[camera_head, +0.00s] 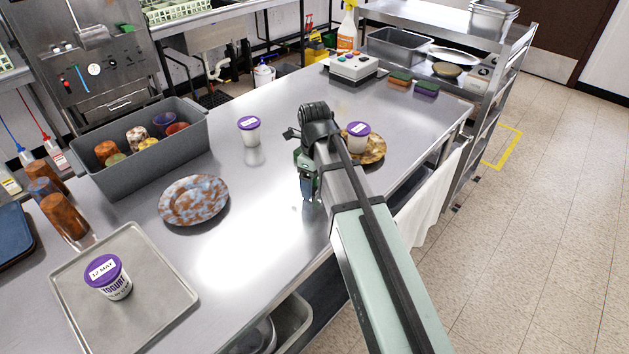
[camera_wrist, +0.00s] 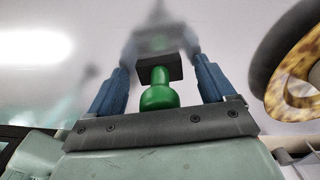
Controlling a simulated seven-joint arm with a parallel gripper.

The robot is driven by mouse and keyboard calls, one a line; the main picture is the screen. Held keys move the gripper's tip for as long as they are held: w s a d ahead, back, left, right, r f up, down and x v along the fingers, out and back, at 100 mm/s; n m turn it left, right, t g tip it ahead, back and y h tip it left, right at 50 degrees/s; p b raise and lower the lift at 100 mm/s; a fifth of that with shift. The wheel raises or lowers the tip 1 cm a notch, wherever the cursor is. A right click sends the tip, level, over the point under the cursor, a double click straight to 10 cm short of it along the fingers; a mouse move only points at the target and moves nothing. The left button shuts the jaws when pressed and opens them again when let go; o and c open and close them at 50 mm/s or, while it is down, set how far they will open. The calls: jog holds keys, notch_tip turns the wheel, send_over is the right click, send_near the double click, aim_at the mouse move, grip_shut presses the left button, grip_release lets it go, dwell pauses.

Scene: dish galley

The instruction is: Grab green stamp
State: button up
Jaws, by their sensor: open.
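The green stamp (camera_wrist: 158,93) shows in the wrist view, with a rounded green handle toward me and a dark rectangular base beyond it. My gripper (camera_wrist: 160,55) is open, with one blue finger on each side of the stamp. Gaps show between the fingers and the stamp, so it is not clamped. In the head view my gripper (camera_head: 309,187) points down low over the middle of the steel table. My arm and wrist hide most of that spot there, and I cannot clearly make out the stamp.
A brown mottled plate (camera_head: 375,150) bearing a purple-lidded yogurt cup (camera_head: 357,137) is close right of my gripper. Another cup (camera_head: 249,130) stands to the left. A blotched plate (camera_head: 194,200), grey bin (camera_head: 150,172) and tray (camera_head: 172,298) are farther left. Bare table (camera_head: 270,225) lies between.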

jog(key=c, duration=1.1)
jog(key=shift+r, duration=0.15)
jog(key=shift+c, duration=0.2)
